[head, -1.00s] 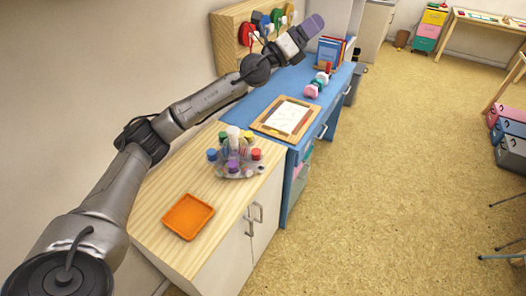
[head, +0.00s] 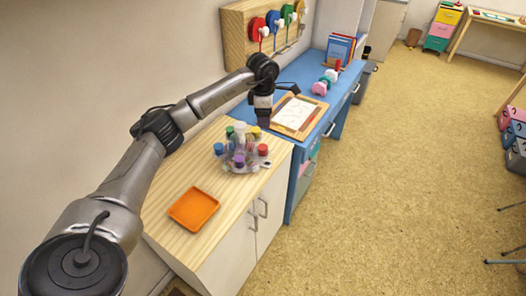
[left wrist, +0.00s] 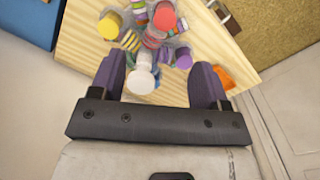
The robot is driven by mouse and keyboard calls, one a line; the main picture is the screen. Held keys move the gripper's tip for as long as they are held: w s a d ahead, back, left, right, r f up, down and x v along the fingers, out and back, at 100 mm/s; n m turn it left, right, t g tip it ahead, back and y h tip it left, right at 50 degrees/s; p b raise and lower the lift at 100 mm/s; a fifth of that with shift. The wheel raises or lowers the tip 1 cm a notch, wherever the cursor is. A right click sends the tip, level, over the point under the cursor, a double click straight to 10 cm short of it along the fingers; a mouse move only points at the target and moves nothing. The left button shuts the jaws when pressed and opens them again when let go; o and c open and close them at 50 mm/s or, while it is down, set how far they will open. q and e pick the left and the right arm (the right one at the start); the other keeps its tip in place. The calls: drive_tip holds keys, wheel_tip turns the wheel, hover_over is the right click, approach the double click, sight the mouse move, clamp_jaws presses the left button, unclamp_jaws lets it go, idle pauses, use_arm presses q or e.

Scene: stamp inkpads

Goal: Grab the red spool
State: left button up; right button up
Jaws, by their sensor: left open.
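A red spool (head: 259,28) hangs on the wooden wall rack (head: 236,36) at the back, left of blue, green and yellow spools. A rotating-style holder (head: 257,164) on the wooden cabinet carries several colored pieces, one of them red-topped (head: 262,149); this red piece (left wrist: 164,16) also shows in the left wrist view. My left gripper (head: 263,120) points down behind the holder, apart from the wall rack. In the left wrist view its purple fingers (left wrist: 159,68) are spread and empty, with the holder's white knob (left wrist: 142,76) showing between them. My right gripper is out of view.
An orange tray (head: 193,209) lies on the wooden cabinet top (head: 170,238). A drawing board (head: 273,129) lies on the blue desk (head: 290,78), with pink and white pieces (head: 321,87) and books (head: 341,48) behind.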

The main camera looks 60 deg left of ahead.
use_arm(q)
drive_tip(key=b, duration=0.2)
hover_over(263, 147)
drive_tip(key=shift+m+g, duration=0.3)
wheel_tip(263, 147, down, 9)
drive_tip(key=shift+a+r, duration=0.15)
drive_tip(key=shift+f+b, duration=0.7)
drive_tip(key=shift+f, duration=1.9)
drive_tip(key=shift+c, duration=0.5)
drive_tip(key=c, duration=0.9)
